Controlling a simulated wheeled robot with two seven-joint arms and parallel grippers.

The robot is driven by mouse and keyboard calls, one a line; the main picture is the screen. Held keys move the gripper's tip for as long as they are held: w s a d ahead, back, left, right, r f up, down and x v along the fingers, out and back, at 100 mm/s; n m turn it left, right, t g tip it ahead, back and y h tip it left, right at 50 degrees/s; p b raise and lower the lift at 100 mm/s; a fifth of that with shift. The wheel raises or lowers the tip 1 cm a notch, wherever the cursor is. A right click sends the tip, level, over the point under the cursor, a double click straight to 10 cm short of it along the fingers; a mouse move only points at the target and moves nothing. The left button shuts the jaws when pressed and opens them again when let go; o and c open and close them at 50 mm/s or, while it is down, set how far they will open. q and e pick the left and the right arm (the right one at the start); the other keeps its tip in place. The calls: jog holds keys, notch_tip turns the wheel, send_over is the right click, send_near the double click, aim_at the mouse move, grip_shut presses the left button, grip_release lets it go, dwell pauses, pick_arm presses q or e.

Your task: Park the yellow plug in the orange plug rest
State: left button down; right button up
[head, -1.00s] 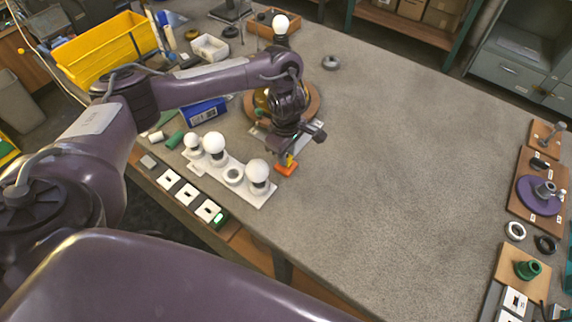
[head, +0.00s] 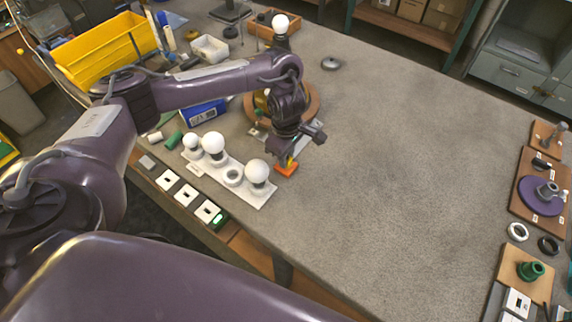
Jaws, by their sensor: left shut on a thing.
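The orange plug rest (head: 286,170) lies on the grey table, just right of the white bulb board. My left gripper (head: 289,155) points down right above it and is shut on the yellow plug (head: 290,161). Only a small bit of the plug shows between the fingers and the rest. The plug is at the rest, but I cannot tell whether it is seated in it. My right gripper is not in view.
A white board (head: 225,181) with several bulbs stands close left of the rest. A round wooden base (head: 311,104) is behind my gripper. White switch plates (head: 186,195) line the front edge. The table's middle is clear; more parts stand at the far right.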

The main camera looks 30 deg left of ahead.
pick_arm(q)
jog(key=shift+f+b, duration=0.35)
dwell(0.7)
dwell(0.4)
jog(key=c, duration=1.2)
grip_release()
jog(key=shift+r, duration=0.15)
notch_tip(320, 180, up, 8)
jog(key=shift+f+p, duration=0.2)
jog(key=shift+p, duration=0.8)
jog(key=shift+s+f, duration=0.1)
